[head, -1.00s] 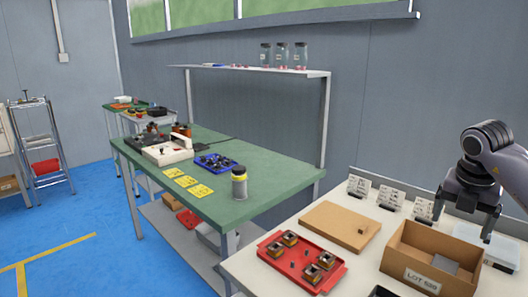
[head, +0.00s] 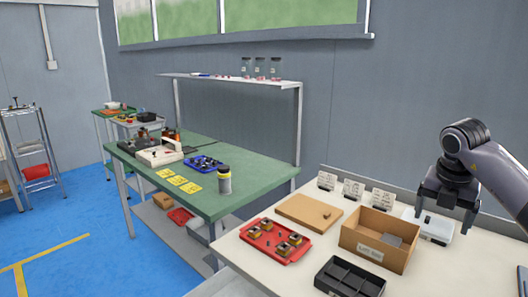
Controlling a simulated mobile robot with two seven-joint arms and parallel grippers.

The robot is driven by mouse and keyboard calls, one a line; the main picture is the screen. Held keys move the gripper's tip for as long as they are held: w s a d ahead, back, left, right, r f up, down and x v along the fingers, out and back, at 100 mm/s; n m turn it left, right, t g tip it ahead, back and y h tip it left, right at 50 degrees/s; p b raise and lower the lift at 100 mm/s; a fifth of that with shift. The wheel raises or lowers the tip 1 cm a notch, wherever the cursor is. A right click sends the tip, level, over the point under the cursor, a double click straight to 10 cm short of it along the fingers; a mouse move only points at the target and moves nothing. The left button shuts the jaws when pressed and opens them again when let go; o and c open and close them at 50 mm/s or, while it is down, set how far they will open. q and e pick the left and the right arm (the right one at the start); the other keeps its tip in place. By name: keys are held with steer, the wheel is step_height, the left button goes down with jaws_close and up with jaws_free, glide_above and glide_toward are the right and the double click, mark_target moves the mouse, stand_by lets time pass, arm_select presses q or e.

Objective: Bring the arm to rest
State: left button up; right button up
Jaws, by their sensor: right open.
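My right arm comes in from the right edge, and its gripper (head: 447,213) points down above the right part of the white table (head: 462,272). The jaws are apart and nothing shows between them. The gripper hangs in front of a pale translucent box (head: 430,228), to the right of the cardboard box (head: 378,240). Whether the fingertips touch the pale box I cannot tell. My left gripper is not in view.
On the white table are a red tray (head: 283,259) with several coils, a cardboard-brown board (head: 298,217), a black divided tray (head: 348,279) and white label cards (head: 353,190). A green bench (head: 235,206) with a winder (head: 160,156) stands further left. Blue floor (head: 75,220) is clear.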

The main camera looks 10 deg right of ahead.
steer(key=w+a+f+n+y, duration=0.1)
steer(key=a+f+n+y, duration=0.15)
steer(key=a+f, duration=0.35)
steer(key=w+a+f+n+y, duration=0.1)
steer(key=a+f+n+y, duration=0.2)
steer(key=a, duration=0.6)
steer(key=s+a+f+m+t+y, duration=0.1)
steer(key=s+a+m+t+y, duration=0.25)
steer(key=a+y, duration=0.5)
steer(key=s+a+f+m+t+y, duration=0.25)
steer(key=s+a+t+y, duration=0.2)
steer(key=a, duration=0.75)
steer(key=s+d+f+m+t+h, duration=0.2)
steer(key=d+f+m+t+h, duration=0.15)
steer(key=f+m+h, duration=0.4)
steer(key=s+d+f+m+t+h, duration=0.2)
steer(key=s+d+f+m+h, duration=0.15)
steer(key=m, duration=0.75)
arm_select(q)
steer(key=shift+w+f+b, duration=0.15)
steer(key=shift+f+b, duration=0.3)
arm_select(e)
steer(key=s+d+f+m+g+h, duration=0.2)
steer(key=s+f+m+g+h, duration=0.1)
steer(key=s+f, duration=0.7)
steer(key=shift+f+m+g, duration=0.45)
steer(key=shift+m+g, duration=0.25)
steer(key=shift+g, duration=0.35)
steer(key=shift+d, duration=0.1)
